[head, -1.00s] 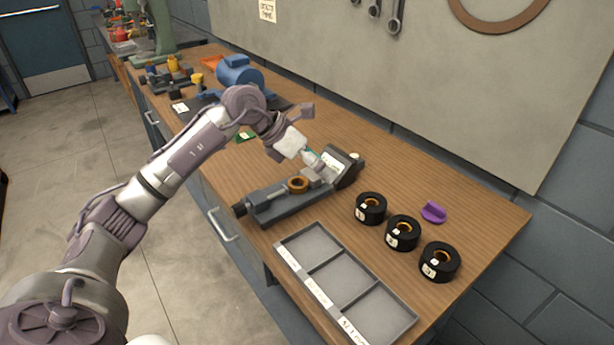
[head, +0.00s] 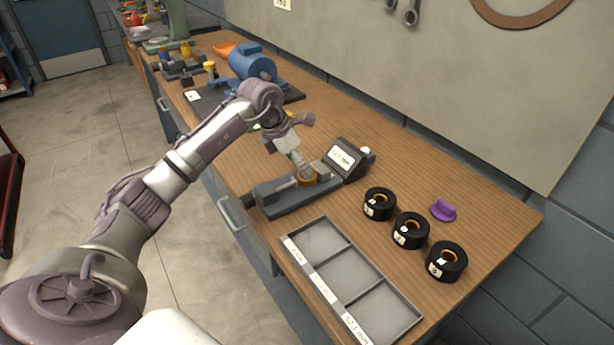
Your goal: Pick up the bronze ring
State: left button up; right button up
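The bronze ring (head: 308,183) sits on the dark grey bench fixture (head: 285,207), close to the fixture's grey block. My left gripper (head: 304,174) points down with its fingertips at the ring, overlapping it in the picture. The fingers partly hide the ring. The fingers are too small to tell whether they are open or closed on it. My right gripper is out of view.
A dark box with a white label (head: 343,156) stands at the fixture's right end. Three black rolls (head: 411,230) and a purple piece (head: 443,210) lie to the right. A grey three-compartment tray (head: 391,298) is in front. A blue motor (head: 252,66) stands behind.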

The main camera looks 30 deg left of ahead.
pick_arm(q)
jog(key=x, duration=0.4)
jog(key=shift+w+f+p, duration=0.1)
jog(key=shift+w+p, duration=0.05)
jog(key=shift+p, duration=0.25)
jog(key=c, duration=1.4)
